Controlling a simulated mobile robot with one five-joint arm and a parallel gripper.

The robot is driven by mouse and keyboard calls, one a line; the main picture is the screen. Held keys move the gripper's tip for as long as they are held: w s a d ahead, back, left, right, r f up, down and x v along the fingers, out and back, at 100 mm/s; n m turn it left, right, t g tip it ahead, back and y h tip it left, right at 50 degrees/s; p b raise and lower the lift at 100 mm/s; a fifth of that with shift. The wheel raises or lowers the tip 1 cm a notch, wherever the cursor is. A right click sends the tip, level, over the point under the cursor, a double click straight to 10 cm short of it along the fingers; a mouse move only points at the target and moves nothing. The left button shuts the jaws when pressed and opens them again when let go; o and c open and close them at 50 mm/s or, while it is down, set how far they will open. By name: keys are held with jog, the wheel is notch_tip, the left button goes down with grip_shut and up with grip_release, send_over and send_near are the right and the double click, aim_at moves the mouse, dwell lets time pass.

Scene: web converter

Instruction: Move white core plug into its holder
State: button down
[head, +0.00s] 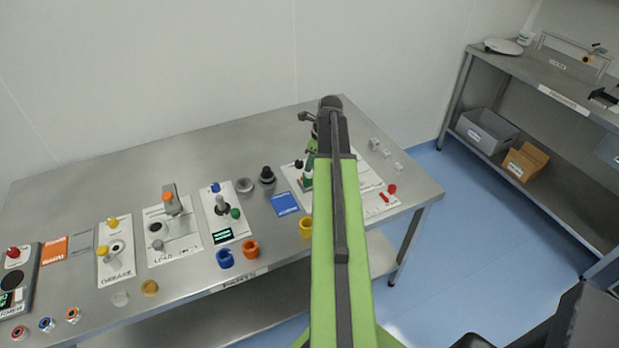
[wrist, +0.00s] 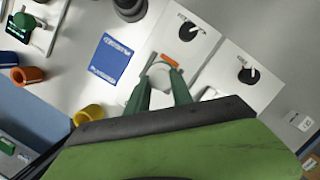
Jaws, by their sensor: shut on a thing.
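My gripper (wrist: 162,82) shows two green fingers in the wrist view, shut on a round white piece, which looks like the white core plug (wrist: 160,76). A small orange-red bar shows just beyond the plug. In the head view my gripper (head: 307,181) is over the left part of a white panel at the right of the table, partly hidden by my arm. The plug cannot be made out there. I cannot tell which thing is its holder, or whether the plug touches the panel.
A blue card (head: 285,204) and a yellow ring (head: 306,227) lie left of my arm. Blue (head: 225,258) and orange (head: 250,249) rings are near the front edge. Two black knobs (wrist: 185,35) (wrist: 248,75) stand beyond and right of my fingers. Small white blocks (head: 386,154) stand at the right.

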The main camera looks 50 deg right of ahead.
jog(key=shift+w+a+p+v, duration=0.1)
jog(key=shift+w+p+v, duration=0.15)
jog(key=shift+p+v, duration=0.85)
jog(key=shift+w+a+p+v, duration=0.1)
jog(key=shift+w+p+v, duration=0.15)
jog(key=shift+p+v, duration=0.9)
jog(key=shift+w+a+p+v, duration=0.1)
jog(key=shift+w+p+v, duration=0.15)
jog(key=shift+p+v, duration=0.85)
jog(key=shift+r, duration=0.1)
